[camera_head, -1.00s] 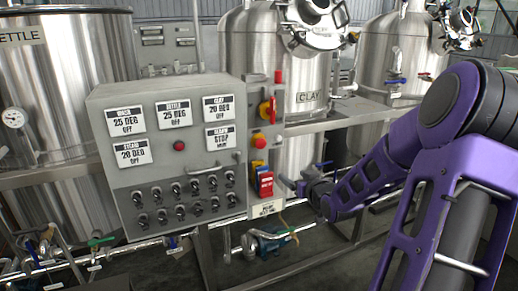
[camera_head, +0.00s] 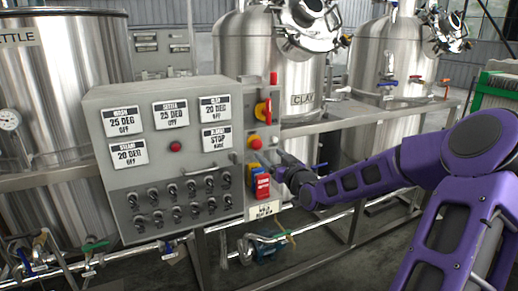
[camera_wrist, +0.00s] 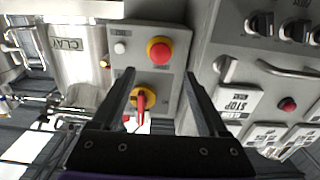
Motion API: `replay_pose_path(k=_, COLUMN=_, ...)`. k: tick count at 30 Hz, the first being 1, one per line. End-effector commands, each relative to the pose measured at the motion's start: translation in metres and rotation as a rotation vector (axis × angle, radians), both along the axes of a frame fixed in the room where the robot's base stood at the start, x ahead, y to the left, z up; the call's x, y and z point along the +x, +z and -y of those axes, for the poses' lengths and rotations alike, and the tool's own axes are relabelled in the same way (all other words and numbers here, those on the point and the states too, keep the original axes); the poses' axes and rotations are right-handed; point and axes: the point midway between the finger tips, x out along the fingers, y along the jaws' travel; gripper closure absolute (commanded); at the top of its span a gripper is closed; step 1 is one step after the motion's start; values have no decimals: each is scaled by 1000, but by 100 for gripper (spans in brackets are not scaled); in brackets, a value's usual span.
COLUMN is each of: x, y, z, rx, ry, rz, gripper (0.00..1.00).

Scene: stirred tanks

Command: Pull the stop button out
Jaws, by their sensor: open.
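The stop button is a red mushroom head on a yellow base (camera_head: 256,143), on the narrow grey side panel right of the main control box. In the wrist view, which is upside down, the stop button (camera_wrist: 159,50) shows face-on, just beyond the fingertips and between their lines. My gripper (camera_wrist: 160,76) is open and empty, its two dark fingers spread to either side. In the head view my gripper (camera_head: 283,164) is close to the panel, to the right of and slightly below the button. No contact with the button is visible.
A red-and-yellow rotary switch (camera_wrist: 142,98) sits between the fingers in the wrist view, above the button in the head view. A white button (camera_wrist: 120,48) is beside the stop button. A red switch (camera_head: 262,187) is below it. The control box (camera_head: 105,185) has several knobs and a handle.

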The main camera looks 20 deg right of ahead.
Motion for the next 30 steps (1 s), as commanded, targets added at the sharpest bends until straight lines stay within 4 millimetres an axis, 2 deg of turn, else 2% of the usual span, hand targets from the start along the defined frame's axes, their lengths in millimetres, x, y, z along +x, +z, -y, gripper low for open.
replay_pose_path(k=1, x=13, y=-1, z=-2, rx=1, ry=3, rz=2, gripper=23)
replay_pose_path(k=6, x=48, y=-1, z=-2, rx=2, ry=1, rz=1, gripper=23)
replay_pose_path(k=12, x=76, y=0, z=-3, rx=1, ry=0, rz=0, gripper=23)
replay_pose_path(k=18, x=86, y=-1, z=-2, rx=0, ry=-1, rz=-2, gripper=23)
replay_pose_path(k=25, x=86, y=0, z=-3, rx=0, ry=-1, rz=-2, gripper=23)
replay_pose_path(k=26, x=86, y=0, z=-3, rx=0, ry=0, rz=-2, gripper=25)
replay_pose_path(k=30, x=86, y=0, z=-3, rx=0, ry=-1, rz=-1, gripper=50)
